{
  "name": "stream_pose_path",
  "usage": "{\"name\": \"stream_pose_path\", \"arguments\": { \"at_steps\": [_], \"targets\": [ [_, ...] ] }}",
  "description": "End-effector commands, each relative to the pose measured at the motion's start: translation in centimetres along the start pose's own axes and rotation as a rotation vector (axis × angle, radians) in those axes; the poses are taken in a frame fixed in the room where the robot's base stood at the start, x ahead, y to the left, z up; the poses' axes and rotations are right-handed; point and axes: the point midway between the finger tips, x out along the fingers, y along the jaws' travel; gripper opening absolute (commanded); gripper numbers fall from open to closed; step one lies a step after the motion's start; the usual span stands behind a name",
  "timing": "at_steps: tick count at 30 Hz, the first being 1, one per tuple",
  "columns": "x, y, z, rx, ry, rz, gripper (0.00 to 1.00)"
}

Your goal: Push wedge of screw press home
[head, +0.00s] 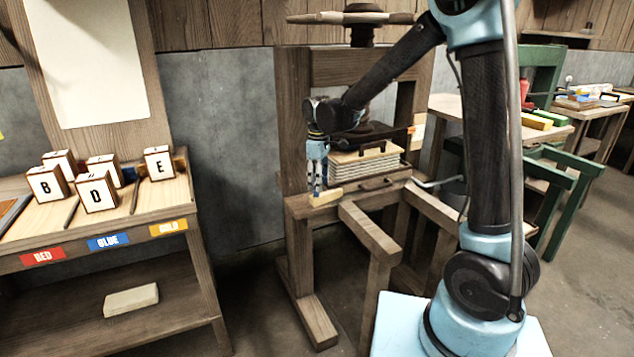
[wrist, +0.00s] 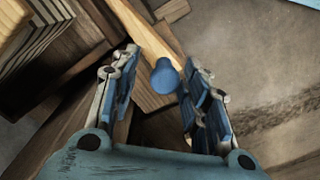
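The screw press (head: 292,120) is a brown wooden frame with a dark screw. A pale wooden wedge (head: 325,197) lies at the front left of its bed, below my gripper (head: 317,180). In the wrist view a pale wooden bar (wrist: 146,36), seemingly the wedge, runs to the top left. A blue knob (wrist: 165,76) shows at its near end, between the fingers of my gripper (wrist: 158,88). The fingers are spread, with gaps beside the knob. How far the wedge sits in the press cannot be told.
A pale stack (head: 366,165) with a dark handle on top sits in the press. Wooden rails (head: 368,232) project in front. A left bench (head: 90,245) holds lettered blocks (head: 100,190) and colour labels. A green frame (head: 560,190) stands right. Floor is open between bench and press.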

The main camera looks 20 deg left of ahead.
Motion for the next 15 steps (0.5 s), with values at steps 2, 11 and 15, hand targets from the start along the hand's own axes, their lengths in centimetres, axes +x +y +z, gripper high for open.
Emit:
{"name": "stream_pose_path", "arguments": {
  "at_steps": [2, 11, 15],
  "targets": [
    [0.0, -0.1, -0.1, -0.002, 0.001, -0.001, 0.47],
    [-0.2, -0.3, -0.2, -0.004, 0.002, -0.002, 0.47],
    [-1.5, -0.3, -0.3, -0.006, 0.002, -0.003, 0.47]
  ]
}}
